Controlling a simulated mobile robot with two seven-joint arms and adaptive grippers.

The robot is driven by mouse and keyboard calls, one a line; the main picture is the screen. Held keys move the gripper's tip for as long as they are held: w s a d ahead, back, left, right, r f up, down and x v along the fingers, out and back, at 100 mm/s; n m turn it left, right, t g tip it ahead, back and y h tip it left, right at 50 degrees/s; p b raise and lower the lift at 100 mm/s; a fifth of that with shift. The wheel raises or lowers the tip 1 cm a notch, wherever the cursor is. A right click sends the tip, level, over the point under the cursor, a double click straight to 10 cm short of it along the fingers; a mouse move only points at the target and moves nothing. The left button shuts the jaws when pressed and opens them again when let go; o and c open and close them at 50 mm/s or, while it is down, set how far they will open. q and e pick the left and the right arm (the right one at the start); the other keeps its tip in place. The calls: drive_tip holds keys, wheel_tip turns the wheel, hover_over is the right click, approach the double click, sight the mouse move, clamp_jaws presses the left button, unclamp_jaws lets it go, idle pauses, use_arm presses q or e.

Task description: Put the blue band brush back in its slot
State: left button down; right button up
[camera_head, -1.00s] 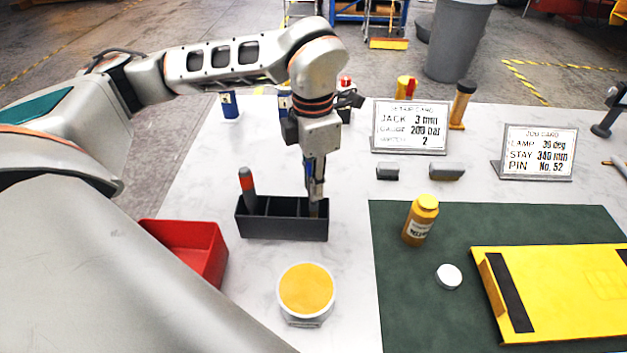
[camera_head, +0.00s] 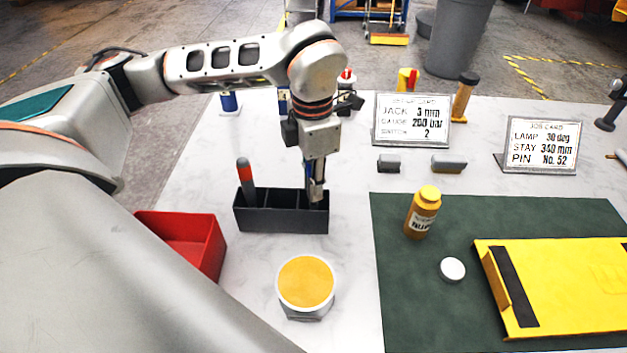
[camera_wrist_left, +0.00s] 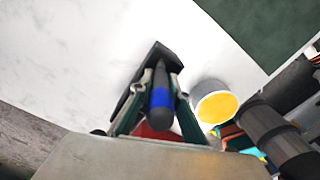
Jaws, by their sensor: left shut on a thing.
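The blue band brush (camera_wrist_left: 161,105) is a dark handle with a blue band, held between the fingers in the left wrist view. My left gripper (camera_head: 316,194) is shut on it, pointing down at the right end of the black slotted holder (camera_head: 283,221). The brush's lower end is at or inside the rightmost compartment; how deep it sits is hidden by the fingers and the holder wall. A brush with a red band (camera_head: 243,172) stands tilted in the leftmost compartment. The compartments between look empty. My right gripper is not in view.
A red bin (camera_head: 212,243) stands left of the holder, and a tub with a yellow-orange top (camera_head: 306,282) stands in front. A yellow bottle (camera_head: 422,213), a white disc (camera_head: 452,269) and a yellow case (camera_head: 560,285) are on the green mat (camera_head: 410,310). Cards stand behind.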

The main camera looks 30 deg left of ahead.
use_arm(q)
drive_tip(key=shift+f+b, duration=0.4)
drive_tip(key=shift+f, duration=0.3)
drive_tip(key=c, duration=1.8)
unclamp_jaws()
drive_tip(key=shift+c, duration=0.2)
wheel_tip(320, 180, up, 12)
drive_tip(key=shift+r, duration=0.1)
